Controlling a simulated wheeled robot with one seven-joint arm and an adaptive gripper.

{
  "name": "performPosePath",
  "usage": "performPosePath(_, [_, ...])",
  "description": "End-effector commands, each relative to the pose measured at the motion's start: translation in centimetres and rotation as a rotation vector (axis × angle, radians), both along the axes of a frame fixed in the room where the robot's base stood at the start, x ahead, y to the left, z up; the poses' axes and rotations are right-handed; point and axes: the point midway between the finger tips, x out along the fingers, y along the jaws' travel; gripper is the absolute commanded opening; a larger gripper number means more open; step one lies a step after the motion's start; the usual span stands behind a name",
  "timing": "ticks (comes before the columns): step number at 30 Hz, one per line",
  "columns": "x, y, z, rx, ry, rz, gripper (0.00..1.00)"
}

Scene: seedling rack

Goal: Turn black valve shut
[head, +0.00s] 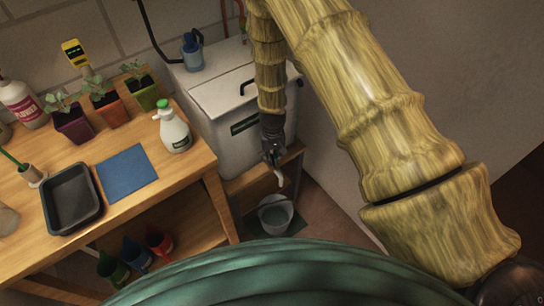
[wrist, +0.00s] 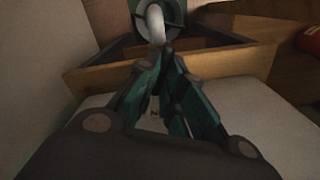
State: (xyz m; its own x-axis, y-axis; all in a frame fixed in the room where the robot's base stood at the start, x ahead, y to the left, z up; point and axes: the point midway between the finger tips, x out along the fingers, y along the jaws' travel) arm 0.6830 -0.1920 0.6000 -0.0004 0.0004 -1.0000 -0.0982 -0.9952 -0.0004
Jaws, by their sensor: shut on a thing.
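My gripper (head: 272,154) is at the front of the white tank (head: 217,140), low near its right edge. In the wrist view my gripper's teal fingers (wrist: 166,60) are closed together at the tips. They are shut on the black valve, which is mostly hidden between and behind them, so its handle angle cannot be told. A pale curved spout (head: 279,178) comes out just below my gripper; it also shows in the wrist view (wrist: 155,22) beyond the fingertips. A grey bucket (head: 276,214) stands under the spout.
A wooden bench (head: 191,174) on the left holds potted seedlings (head: 104,104), a spray bottle (head: 173,128), a black tray (head: 98,206) and a blue mat (head: 127,173). Coloured containers (head: 135,254) stand on its lower shelf. A pale wall (head: 330,110) is close on the right.

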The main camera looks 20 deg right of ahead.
Motion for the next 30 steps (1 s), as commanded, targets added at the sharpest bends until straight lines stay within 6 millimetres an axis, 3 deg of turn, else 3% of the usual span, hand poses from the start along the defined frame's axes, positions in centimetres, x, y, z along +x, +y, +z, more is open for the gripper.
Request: performPosePath(30, [-0.23,-0.39,0.07,-0.001,0.001,-0.927,0.0])
